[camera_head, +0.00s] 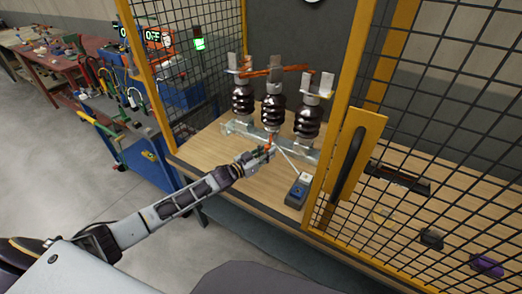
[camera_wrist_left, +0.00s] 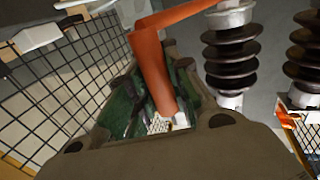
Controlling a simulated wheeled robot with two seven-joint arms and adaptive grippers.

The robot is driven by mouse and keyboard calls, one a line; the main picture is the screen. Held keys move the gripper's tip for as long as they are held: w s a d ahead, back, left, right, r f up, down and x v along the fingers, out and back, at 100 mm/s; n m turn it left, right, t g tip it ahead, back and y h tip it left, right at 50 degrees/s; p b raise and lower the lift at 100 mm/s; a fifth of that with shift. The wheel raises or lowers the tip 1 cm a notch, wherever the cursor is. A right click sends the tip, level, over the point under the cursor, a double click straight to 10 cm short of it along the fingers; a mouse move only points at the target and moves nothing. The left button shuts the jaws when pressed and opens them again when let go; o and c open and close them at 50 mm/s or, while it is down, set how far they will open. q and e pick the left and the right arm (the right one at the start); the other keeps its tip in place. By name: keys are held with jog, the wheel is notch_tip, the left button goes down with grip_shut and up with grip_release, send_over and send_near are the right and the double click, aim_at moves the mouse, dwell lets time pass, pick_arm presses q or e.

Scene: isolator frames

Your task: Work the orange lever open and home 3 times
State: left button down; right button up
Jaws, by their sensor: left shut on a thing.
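The orange lever (camera_wrist_left: 152,68) shows large in the left wrist view, running down between the fingers of my left gripper (camera_wrist_left: 165,105). In the head view my left gripper (camera_head: 264,152) is at the front of the isolator frame (camera_head: 240,130), shut on the lever, which is mostly hidden there. Dark brown ribbed insulators (camera_head: 272,112) stand on the metal frame. An orange bar (camera_head: 275,71) spans near their tops. My right gripper is not in either view.
Yellow-framed mesh panels (camera_head: 345,110) stand at both sides of the opening. A dark box with a light top (camera_head: 298,190) sits on the wooden bench (camera_head: 215,150) right of my gripper. A blue cart (camera_head: 140,150) stands at the left.

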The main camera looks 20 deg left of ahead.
pick_arm(q)
jog(key=shift+d, duration=0.6)
jog(key=c, duration=1.3)
grip_release()
jog(key=shift+a, duration=0.1)
jog(key=shift+s+a, duration=0.3)
jog(key=shift+s, duration=0.05)
jog(key=v, duration=1.1)
